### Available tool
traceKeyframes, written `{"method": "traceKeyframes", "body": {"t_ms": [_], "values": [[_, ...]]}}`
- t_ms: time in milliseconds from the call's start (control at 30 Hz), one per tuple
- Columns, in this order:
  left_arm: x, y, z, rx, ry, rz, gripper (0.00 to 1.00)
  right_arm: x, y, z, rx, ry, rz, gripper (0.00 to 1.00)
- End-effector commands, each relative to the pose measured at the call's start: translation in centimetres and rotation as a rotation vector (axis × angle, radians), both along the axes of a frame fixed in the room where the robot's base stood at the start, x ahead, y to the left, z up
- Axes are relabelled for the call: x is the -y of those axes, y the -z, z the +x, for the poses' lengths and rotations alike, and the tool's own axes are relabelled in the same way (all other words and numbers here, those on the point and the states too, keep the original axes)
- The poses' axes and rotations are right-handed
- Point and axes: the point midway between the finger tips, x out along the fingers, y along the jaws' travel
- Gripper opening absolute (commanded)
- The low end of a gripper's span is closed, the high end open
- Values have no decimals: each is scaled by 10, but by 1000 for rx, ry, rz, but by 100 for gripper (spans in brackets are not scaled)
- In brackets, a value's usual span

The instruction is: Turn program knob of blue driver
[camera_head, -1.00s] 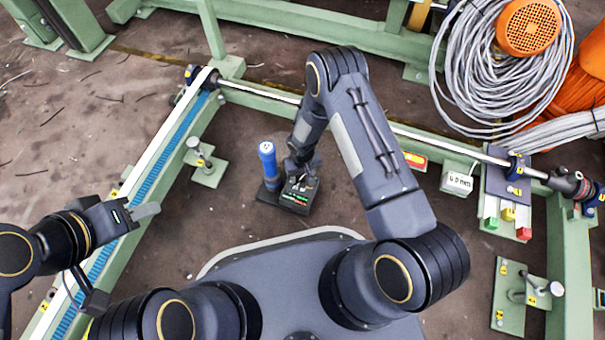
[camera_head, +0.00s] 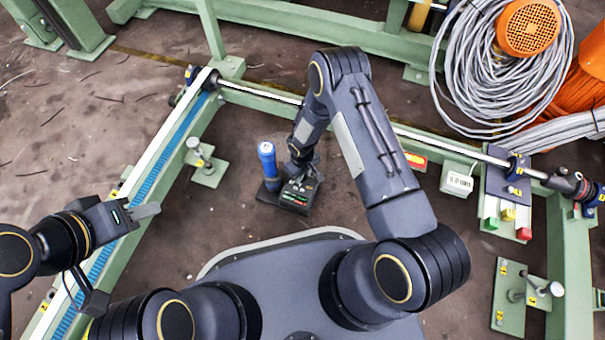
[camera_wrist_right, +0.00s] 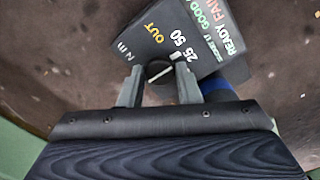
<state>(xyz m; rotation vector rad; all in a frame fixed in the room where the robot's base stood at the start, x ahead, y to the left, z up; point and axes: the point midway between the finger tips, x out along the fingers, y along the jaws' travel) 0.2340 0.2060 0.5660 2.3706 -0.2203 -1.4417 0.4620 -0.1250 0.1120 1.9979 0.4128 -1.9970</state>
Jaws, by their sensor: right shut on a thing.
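The blue driver (camera_head: 268,163) stands upright on a dark base, at the middle of the head view. Its dark control box (camera_head: 296,200) with small lit marks is beside it on the right.
A green frame with a blue-striped rail (camera_head: 153,164) runs along the left. A crossbar (camera_head: 262,93) passes behind the box. Grey cable coils (camera_head: 480,75) and an orange reel (camera_head: 528,27) lie at the upper right. Bare floor lies around the box.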

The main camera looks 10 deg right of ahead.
Motion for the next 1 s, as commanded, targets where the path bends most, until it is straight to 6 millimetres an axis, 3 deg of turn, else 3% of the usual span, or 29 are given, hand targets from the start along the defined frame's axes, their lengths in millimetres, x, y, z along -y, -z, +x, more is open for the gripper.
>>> {"method": "traceKeyframes", "body": {"t_ms": [500, 1000], "values": [[0, 0, 0, 0, 0, 0, 36, 0, 0, -1, -2, -333, 0, 8], [0, 0, 0, 0, 0, 0, 36, 0, 0, -1, -2, -396, -1, 8]]}}
